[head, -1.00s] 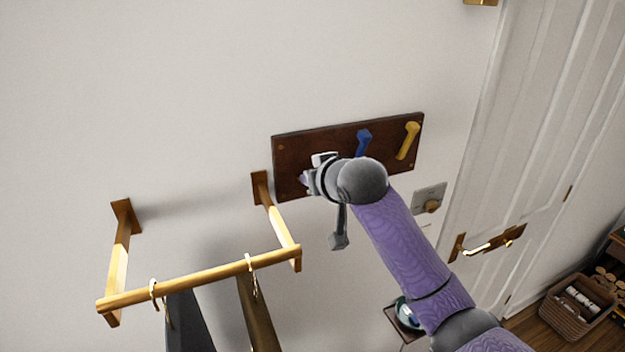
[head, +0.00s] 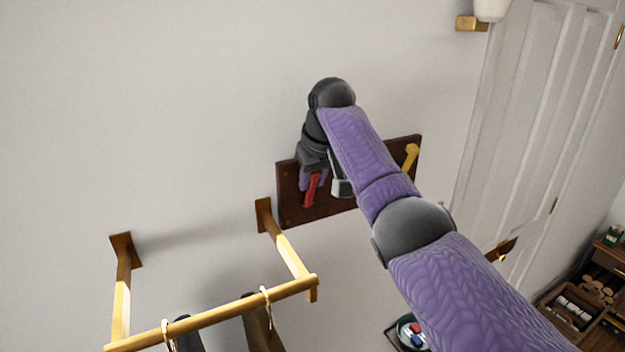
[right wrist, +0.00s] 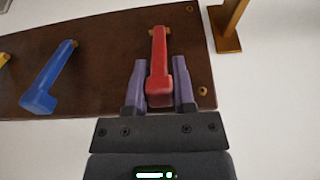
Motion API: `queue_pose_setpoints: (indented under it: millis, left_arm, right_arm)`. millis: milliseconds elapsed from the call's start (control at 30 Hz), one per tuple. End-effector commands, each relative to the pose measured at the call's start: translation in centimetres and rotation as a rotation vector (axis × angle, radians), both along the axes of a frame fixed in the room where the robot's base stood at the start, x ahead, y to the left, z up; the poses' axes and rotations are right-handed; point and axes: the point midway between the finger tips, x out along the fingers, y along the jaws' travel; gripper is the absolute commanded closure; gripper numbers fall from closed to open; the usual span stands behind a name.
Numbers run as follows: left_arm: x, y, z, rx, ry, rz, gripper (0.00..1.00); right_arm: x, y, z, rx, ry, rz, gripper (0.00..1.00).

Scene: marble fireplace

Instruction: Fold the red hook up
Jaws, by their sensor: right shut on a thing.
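My arm partly hides the board in the head view. My left gripper is not in view.
A blue hook (right wrist: 50,80) sits beside the red one on the board, and a yellow hook (head: 410,156) is at its far end. A wooden rail (head: 220,311) with hangers projects from the wall at lower left. A white door (head: 520,130) is at right.

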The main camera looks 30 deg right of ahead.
Motion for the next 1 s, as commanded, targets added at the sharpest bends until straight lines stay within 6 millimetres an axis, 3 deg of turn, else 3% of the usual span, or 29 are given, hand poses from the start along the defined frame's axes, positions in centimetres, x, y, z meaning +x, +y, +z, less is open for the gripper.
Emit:
queue_pose_setpoints:
  millis: [600,633,767,800,1000]
  left_arm:
    - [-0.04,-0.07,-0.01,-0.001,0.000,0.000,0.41]
    - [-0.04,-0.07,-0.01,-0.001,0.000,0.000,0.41]
    - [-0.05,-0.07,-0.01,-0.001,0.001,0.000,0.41]
    - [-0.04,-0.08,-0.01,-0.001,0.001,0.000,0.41]
    - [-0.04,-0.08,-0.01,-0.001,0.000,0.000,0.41]
  right_arm:
    - [-0.04,0.00,-0.07,0.001,0.040,0.000,1.00]
    - [-0.04,0.00,-0.07,0.001,0.040,0.000,0.64]
    - [-0.04,-0.01,-0.05,0.001,0.039,0.000,0.36]
    - [-0.03,-0.01,-0.03,0.001,0.039,0.000,0.32]
    - [-0.03,-0.02,-0.01,0.001,0.038,0.000,0.32]
